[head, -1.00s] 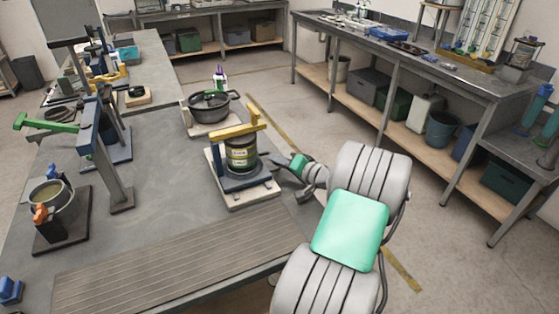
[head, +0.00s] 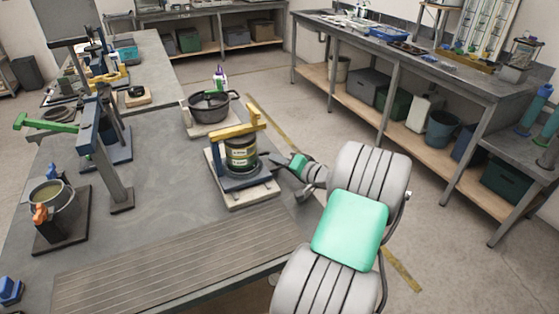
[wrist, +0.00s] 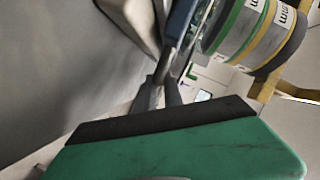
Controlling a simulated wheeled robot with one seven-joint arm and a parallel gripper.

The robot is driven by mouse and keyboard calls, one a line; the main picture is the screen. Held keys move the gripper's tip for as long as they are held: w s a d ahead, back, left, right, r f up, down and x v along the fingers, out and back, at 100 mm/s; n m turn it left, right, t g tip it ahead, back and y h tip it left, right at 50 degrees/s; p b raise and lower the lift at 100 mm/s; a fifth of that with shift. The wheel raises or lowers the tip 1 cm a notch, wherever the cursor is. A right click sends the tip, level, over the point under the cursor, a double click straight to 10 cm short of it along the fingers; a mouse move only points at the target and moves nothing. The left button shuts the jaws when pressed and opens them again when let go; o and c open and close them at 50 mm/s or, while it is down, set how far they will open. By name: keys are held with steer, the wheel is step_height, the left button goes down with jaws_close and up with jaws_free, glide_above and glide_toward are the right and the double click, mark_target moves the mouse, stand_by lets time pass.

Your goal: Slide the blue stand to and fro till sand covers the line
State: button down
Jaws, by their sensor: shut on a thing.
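The blue stand (head: 247,181) has a flat blue base and a frame with a yellow top bar (head: 233,130). It sits on a pale tray (head: 247,202) near the table's right edge. My gripper (head: 276,161) reaches the stand from the right. In the wrist view, its fingers (wrist: 166,88) are shut at the lower end of a blue bar (wrist: 181,22) of the stand. I see no sand or line.
A blue-grey post (head: 92,140) with a green lever and a pot on a dark base (head: 47,200) are at the left. A ribbed mat (head: 180,265) lies in front. The table's middle is clear.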

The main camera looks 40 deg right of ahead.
steer(key=w, duration=0.2)
steer(key=w+d+b, duration=0.1)
steer(key=w, duration=0.2)
steer(key=w+d+b, duration=0.1)
steer(key=w, duration=0.1)
steer(key=shift+w+f, duration=0.15)
steer(key=shift+w+d+r, duration=0.1)
steer(key=shift+d+r, duration=0.05)
steer(key=shift+r, duration=0.1)
steer(key=c, duration=1.6)
jaws_free()
steer(key=shift+w+f, duration=0.1)
steer(key=shift+w, duration=0.1)
steer(key=shift+c, duration=0.2)
steer(key=shift+o, duration=0.8)
steer(key=shift+s, duration=0.1)
steer(key=v, duration=0.7)
steer(key=shift+s+b, duration=0.3)
steer(key=shift+s, duration=0.1)
